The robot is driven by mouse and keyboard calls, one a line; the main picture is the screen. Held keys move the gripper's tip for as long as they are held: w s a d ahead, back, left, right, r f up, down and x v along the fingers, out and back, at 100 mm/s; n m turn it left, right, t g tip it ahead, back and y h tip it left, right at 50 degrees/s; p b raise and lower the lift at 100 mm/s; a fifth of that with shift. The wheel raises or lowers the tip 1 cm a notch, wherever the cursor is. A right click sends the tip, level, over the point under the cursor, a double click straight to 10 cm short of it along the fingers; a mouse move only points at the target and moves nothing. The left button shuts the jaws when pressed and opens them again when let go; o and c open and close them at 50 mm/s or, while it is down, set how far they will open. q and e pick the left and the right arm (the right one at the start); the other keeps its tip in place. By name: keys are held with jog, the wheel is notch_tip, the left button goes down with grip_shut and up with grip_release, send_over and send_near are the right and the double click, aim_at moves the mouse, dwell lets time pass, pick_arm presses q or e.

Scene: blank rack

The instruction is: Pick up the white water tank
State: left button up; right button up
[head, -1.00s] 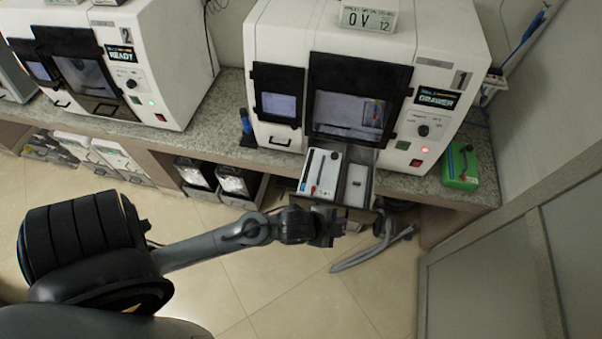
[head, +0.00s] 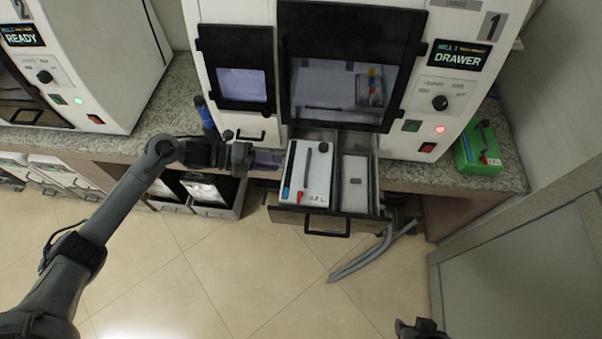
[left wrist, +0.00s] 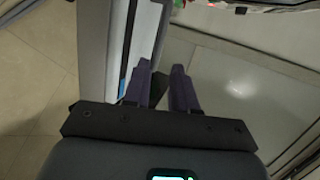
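The white water tank (head: 312,165) sits in the pulled-out drawer of machine 1, in its left compartment. It has a black bar, a round black cap, and blue and red marks on top. My left gripper (head: 265,160) is just left of the drawer, apart from the tank. In the left wrist view its two purple fingers (left wrist: 162,85) stand apart with nothing between them. A pale strip with a blue mark (left wrist: 122,85), perhaps the tank, shows beyond the left finger. A dark part of my right arm's end (head: 418,328) shows at the bottom edge; its fingers are unclear.
The drawer's black handle (head: 327,225) faces the floor side. The right compartment (head: 354,183) holds a grey-white insert. A blue bottle (head: 205,115) stands on the counter behind my left gripper. A green box (head: 479,150) is at right. Grey hoses (head: 362,255) lie on the floor.

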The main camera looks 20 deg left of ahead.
aim_at(299, 171)
pick_arm(q)
jog(key=shift+w+x, duration=0.2)
jog(key=shift+x, duration=4.1)
jog(key=shift+a, duration=0.15)
grip_shut()
jog(key=shift+f, duration=0.3)
jog(key=shift+r, duration=0.2)
